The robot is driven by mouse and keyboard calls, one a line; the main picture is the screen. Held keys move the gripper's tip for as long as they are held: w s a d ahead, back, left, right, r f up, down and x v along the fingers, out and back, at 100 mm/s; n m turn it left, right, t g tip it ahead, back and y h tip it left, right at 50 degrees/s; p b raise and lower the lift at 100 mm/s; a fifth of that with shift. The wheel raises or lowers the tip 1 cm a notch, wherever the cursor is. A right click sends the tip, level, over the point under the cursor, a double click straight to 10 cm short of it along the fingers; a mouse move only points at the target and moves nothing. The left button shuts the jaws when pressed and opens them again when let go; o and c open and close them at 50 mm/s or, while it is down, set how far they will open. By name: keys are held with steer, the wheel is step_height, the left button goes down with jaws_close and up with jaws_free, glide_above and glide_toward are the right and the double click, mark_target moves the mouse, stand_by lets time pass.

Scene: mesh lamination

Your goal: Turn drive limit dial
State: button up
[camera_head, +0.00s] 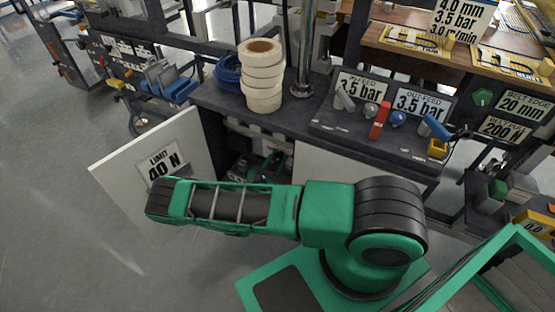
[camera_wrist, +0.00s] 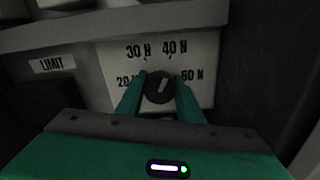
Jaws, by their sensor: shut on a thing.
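The drive limit dial (camera_wrist: 159,88) is a round dark knob on a pale plate (camera_wrist: 204,58) marked 20 N, 30 N, 40 N and 50 N. Its white pointer line tilts up and slightly right, roughly toward the 40 N mark. My gripper (camera_wrist: 160,90) has its two green fingers on the left and right sides of the knob, shut on it. A LIMIT label (camera_wrist: 52,65) is left of the plate. In the head view my arm reaches to the open cabinet, and the dial cannot be made out there.
The open white cabinet door (camera_head: 115,175) carries a "LIMIT 40 N" sign (camera_head: 162,165), close to my arm. A stack of tape rolls (camera_head: 262,80) and a blue coil (camera_head: 228,72) stand on the dark bench above. Right of them is a panel with 3.5 bar signs (camera_head: 420,103).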

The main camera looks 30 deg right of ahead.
steer(key=shift+w+a, duration=0.1)
steer(key=o, duration=1.1)
steer(key=shift+c, duration=0.2)
steer(key=shift+a, duration=0.1)
steer(key=v, duration=1)
steer(key=shift+s+a, duration=0.2)
steer(key=shift+m, duration=0.3)
